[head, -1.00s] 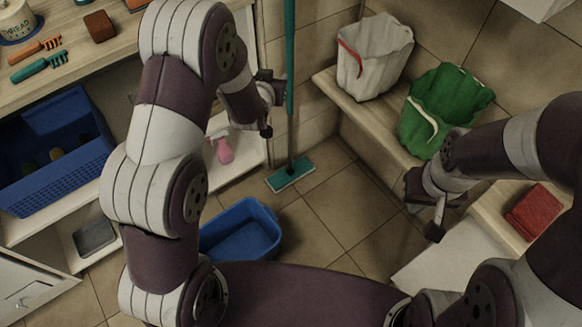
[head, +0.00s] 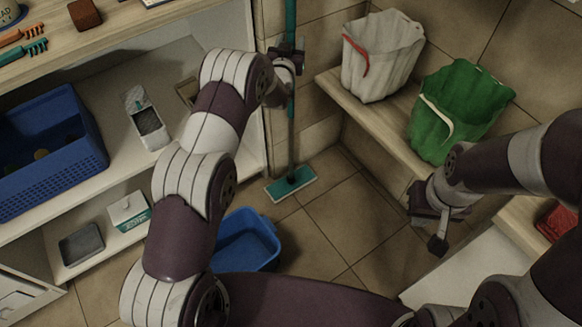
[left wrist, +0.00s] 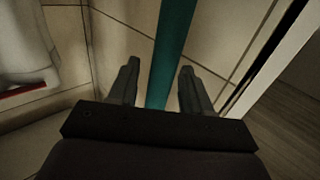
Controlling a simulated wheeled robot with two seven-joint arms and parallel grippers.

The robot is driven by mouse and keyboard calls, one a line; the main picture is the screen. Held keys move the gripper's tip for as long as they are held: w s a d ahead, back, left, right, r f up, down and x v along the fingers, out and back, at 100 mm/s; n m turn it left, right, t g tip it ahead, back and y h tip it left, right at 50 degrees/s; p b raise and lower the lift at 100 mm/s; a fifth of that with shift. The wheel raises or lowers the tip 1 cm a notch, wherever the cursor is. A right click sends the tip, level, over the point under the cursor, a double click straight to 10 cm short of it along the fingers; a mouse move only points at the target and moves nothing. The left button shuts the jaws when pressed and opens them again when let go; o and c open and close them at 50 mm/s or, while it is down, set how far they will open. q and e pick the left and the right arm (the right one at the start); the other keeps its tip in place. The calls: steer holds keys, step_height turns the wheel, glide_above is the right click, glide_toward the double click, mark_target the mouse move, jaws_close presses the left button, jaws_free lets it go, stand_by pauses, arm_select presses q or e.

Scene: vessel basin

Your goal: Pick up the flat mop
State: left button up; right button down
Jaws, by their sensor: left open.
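The flat mop stands upright near the corner, its teal head (head: 291,183) flat on the tiled floor and its teal and grey pole rising past the top of the head view. My left gripper (head: 288,52) is at the pole, well above the mop head. In the left wrist view the teal pole (left wrist: 168,50) runs between the two fingers of my left gripper (left wrist: 157,85), which are open with gaps on both sides. My right gripper (head: 432,228) hangs empty over the floor at the right; I cannot tell its jaw opening.
The shelf unit at left holds a blue basket (head: 50,150). A blue basin (head: 247,240) sits on the floor beside my left arm. Bare floor lies around the mop head.

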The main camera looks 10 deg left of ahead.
mark_target(291, 33)
arm_select(q)
jaws_close()
steer(key=shift+r+p, duration=0.9)
steer(key=shift+r, duration=1)
steer(key=shift+d, duration=0.1)
steer(key=s+d+p, duration=0.1)
steer(key=s+d, duration=0.8)
steer(key=d, duration=0.4)
steer(key=s+d+p, duration=0.1)
steer(key=s+d, duration=0.8)
steer(key=d, duration=0.3)
steer(key=shift+s+d, duration=0.35)
steer(key=shift+d, duration=0.05)
steer(key=c, duration=0.6)
jaws_free()
jaws_close()
